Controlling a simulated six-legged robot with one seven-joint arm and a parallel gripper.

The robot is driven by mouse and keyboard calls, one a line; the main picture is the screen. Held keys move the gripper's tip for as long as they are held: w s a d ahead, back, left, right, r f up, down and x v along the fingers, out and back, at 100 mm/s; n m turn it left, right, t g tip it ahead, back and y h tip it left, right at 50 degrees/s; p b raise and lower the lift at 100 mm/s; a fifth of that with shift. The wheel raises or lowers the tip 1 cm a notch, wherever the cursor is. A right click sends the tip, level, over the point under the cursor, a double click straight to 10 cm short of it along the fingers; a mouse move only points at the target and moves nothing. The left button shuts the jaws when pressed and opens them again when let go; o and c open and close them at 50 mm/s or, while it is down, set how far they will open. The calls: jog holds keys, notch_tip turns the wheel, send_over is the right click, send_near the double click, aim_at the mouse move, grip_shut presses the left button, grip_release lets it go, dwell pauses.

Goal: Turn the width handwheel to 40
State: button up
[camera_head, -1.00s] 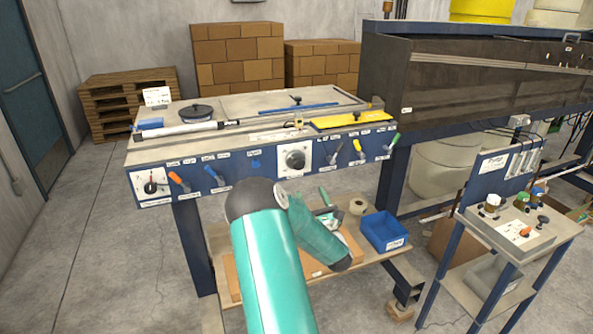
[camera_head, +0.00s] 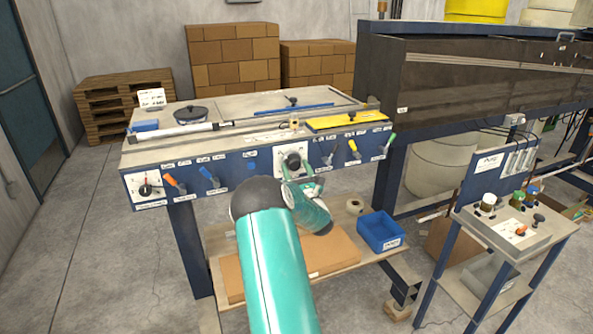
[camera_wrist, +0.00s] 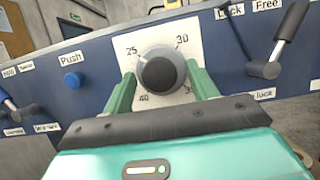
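The width handwheel (camera_head: 293,160) is a round grey wheel with a dark hub on a white dial plate on the front of the blue bench. In the wrist view the handwheel (camera_wrist: 160,72) fills the middle, with 25, 30 and 40 legible around it and another number partly hidden at lower right. A light mark on the wheel seems to lie toward 25. My gripper (camera_head: 301,176) is at the dial. In the wrist view my gripper's green fingers (camera_wrist: 162,88) stand apart, one on each side of the wheel; I cannot tell whether they touch it.
A blue push button (camera_wrist: 73,81) is left of the dial. A black-handled lock lever (camera_wrist: 275,50) is close on the right. Several coloured levers line the bench front. A blue bin (camera_head: 380,232) sits on the lower shelf. A control stand (camera_head: 515,235) is at right.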

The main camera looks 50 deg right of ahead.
jog(key=c, duration=0.9)
